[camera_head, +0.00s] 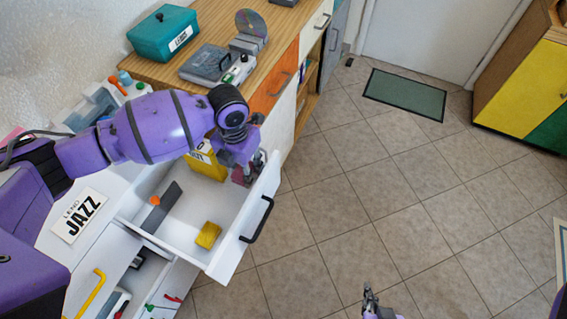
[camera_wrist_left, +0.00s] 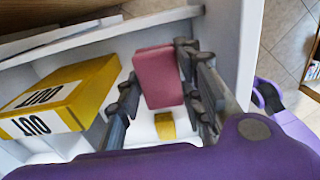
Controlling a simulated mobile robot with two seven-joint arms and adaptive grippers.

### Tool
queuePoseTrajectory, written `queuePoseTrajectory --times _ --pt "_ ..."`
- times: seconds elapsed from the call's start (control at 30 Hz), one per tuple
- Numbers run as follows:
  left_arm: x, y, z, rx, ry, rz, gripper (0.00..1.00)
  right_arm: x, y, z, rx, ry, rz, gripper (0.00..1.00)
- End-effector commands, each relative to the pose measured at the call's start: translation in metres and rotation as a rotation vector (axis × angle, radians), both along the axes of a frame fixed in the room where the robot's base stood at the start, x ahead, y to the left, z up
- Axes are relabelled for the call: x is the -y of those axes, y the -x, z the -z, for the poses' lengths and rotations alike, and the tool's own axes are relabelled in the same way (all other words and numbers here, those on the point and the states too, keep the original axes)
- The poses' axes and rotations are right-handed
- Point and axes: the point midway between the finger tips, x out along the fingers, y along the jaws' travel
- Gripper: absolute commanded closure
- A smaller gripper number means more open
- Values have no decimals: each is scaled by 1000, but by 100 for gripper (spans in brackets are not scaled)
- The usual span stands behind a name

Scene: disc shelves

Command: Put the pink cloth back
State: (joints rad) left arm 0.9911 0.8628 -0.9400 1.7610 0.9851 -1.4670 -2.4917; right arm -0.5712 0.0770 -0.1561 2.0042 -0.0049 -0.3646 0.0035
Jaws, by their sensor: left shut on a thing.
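The pink cloth (camera_wrist_left: 158,76) is a folded block between the fingers of my left gripper (camera_wrist_left: 160,88) in the left wrist view. The left gripper is shut on it, inside the open white drawer (camera_head: 232,258). In the head view the gripper (camera_head: 246,168) is at the drawer's far right corner, and its wrist largely hides the cloth. A yellow box (camera_wrist_left: 70,92) marked OUT stands beside the cloth, to its left in the wrist view. My right gripper (camera_head: 372,301) is at the bottom edge of the head view, over the floor, away from the drawer; its fingers are too small to judge.
A yellow sponge-like block (camera_head: 208,235) and a grey divider (camera_head: 162,207) with an orange bit lie in the drawer. A sign reading JAZZ (camera_head: 79,215) is on the white top at left. A teal box (camera_head: 163,33) stands on the wooden counter (camera_head: 215,22).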

Motion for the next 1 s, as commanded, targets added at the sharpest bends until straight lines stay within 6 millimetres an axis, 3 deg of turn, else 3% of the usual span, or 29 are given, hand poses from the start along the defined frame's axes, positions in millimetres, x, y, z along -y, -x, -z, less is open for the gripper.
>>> queuePoseTrajectory --times 0.13,0.37,0.6,1.0 --pt "0 2 32 -5 0 -3 90 0 -2 2 1 1 -2 100" --pt "0 2 51 -3 0 -3 90 0 -2 4 -1 0 -4 100" --pt "0 2 83 -4 0 -4 90 0 2 8 -10 2 -3 100" --pt "-1 2 89 -3 -1 -4 90 1 12 13 -29 3 1 100"
